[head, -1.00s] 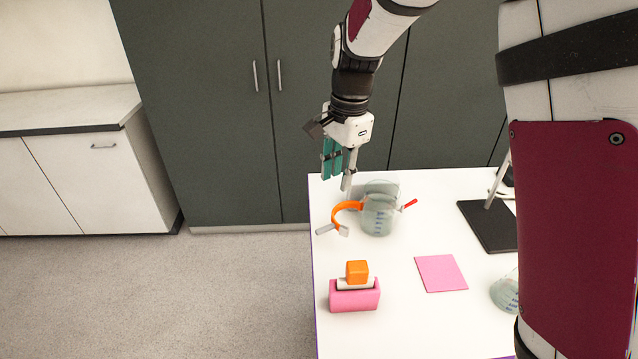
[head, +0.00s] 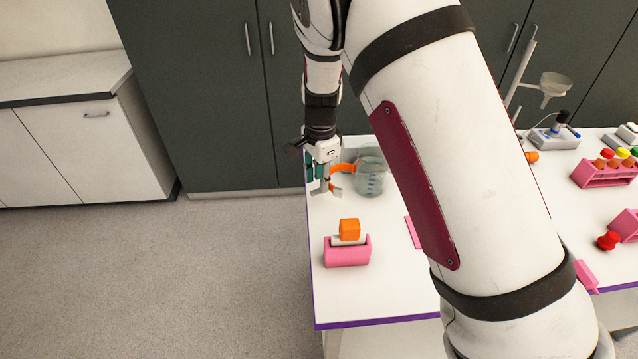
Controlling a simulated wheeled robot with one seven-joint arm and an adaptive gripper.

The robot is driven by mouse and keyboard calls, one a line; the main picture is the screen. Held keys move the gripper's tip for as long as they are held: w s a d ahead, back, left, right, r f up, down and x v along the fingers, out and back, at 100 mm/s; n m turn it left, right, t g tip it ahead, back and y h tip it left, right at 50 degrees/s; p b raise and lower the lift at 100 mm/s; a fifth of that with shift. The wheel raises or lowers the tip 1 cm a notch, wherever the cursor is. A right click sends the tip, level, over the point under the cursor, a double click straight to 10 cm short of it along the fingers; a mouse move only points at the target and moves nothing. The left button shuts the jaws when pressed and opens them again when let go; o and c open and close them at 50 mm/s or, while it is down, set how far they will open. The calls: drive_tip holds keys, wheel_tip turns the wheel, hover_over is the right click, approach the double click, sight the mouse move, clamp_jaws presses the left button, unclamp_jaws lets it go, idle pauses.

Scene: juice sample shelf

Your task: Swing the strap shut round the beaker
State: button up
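The beaker (head: 372,178) is clear, with blue markings, and stands upright near the table's far left corner. The orange strap (head: 343,167) reaches out from the beaker's left side and stands open, not round its front. A grey piece (head: 336,189) hangs at the strap's outer end. My gripper (head: 320,180) points down just left of the beaker, at the strap's outer end. Its fingers overlap the strap end in this view, so I cannot tell whether they touch or grip it.
A pink holder (head: 347,252) with an orange-topped block (head: 349,230) stands in front. My arm hides the middle of the table. A pink rack (head: 606,174) with coloured caps and a stand (head: 522,70) with a funnel are at the right. Floor is clear at left.

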drive_tip(key=shift+f, duration=1.15)
clamp_jaws()
drive_tip(key=shift+s+d+n+p, duration=0.4)
drive_tip(key=shift+s+d+n, duration=0.5)
drive_tip(key=shift+n, duration=0.2)
drive_tip(key=s+d+n, duration=0.1)
drive_tip(key=d+n, duration=0.1)
drive_tip(key=s+d+n, duration=0.1)
drive_tip(key=d+n, duration=0.1)
drive_tip(key=d, duration=0.1)
drive_tip(key=s+d+n, duration=0.1)
drive_tip(key=d+n, duration=0.1)
drive_tip(key=n, duration=0.1)
drive_tip(key=shift+d, duration=0.25)
drive_tip(key=d+n, duration=0.2)
drive_tip(key=w+d+n+b, duration=0.1)
drive_tip(key=d+n, duration=0.2)
drive_tip(key=w+d+n+b, duration=0.1)
drive_tip(key=d+n, duration=0.1)
drive_tip(key=shift+w+d+g, duration=0.1)
drive_tip(key=shift+d+g, duration=0.2)
drive_tip(key=shift+d, duration=0.05)
drive_tip(key=shift+w+d+n+b, duration=0.35)
drive_tip(key=shift+w+d+n, duration=0.35)
drive_tip(key=shift+n, duration=0.3)
drive_tip(key=shift+w+d+n+b, duration=0.35)
drive_tip(key=shift+w+d+n, duration=0.15)
drive_tip(key=shift+d+n, duration=0.4)
drive_tip(key=shift+a, duration=0.1)
